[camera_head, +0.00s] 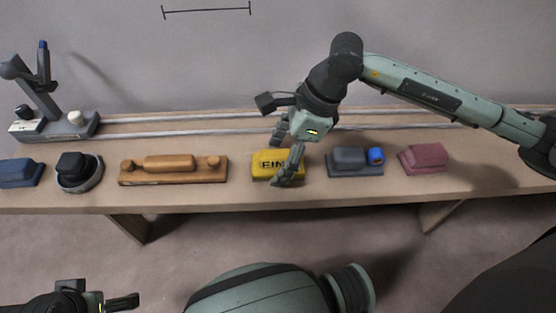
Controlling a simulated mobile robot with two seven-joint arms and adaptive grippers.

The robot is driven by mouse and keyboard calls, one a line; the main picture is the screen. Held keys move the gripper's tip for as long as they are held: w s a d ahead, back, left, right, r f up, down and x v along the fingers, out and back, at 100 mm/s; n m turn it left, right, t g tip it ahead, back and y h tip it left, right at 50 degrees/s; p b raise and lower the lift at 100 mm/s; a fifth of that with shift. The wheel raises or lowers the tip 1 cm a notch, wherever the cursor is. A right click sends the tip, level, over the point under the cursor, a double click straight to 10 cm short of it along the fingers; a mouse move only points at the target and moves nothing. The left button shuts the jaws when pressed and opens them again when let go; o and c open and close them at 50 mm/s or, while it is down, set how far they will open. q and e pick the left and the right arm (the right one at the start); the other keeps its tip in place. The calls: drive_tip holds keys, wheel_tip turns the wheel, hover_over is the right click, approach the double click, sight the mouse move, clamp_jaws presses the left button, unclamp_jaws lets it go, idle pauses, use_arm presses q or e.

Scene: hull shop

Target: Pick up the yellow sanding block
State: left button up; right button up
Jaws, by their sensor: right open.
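The yellow sanding block (263,173) lies on the wooden bench, near the middle of the row, with dark lettering "FIN" showing on its top. My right gripper (283,162) is open and comes down over the block's right part. One finger reaches in front of the block's right end and the other is behind it, hiding part of the block. I cannot tell whether the fingers touch it. My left gripper (104,301) is low at the bottom left, away from the bench and partly cut off by the frame edge.
On the bench (240,200), an orange-brown wooden plane (168,163) is left of the block. A grey block with a blue knob (352,162) and a maroon block (423,158) are right. Farther left are a black-topped round tool (77,172), a blue block (18,172) and a grey stand (55,127). Metal rails run behind.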

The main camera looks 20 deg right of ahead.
sight(268, 155)
drive_tip(key=shift+f, duration=0.1)
drive_tip(key=c, duration=1.3)
drive_tip(key=shift+w+r, duration=0.1)
drive_tip(key=shift+r, duration=0.35)
drive_tip(key=r, duration=0.3)
drive_tip(key=shift+s+a+r, duration=0.2)
drive_tip(key=shift+a+r, duration=0.15)
drive_tip(key=shift+r, duration=0.05)
drive_tip(key=s+a+r, duration=0.1)
drive_tip(key=a+r, duration=0.1)
drive_tip(key=a, duration=0.1)
drive_tip(key=s+a+r, duration=0.2)
drive_tip(key=a, duration=0.1)
drive_tip(key=s+a+r, duration=0.2)
drive_tip(key=a, duration=0.1)
drive_tip(key=shift+s+a+r, duration=0.2)
drive_tip(key=shift+s+a, duration=0.05)
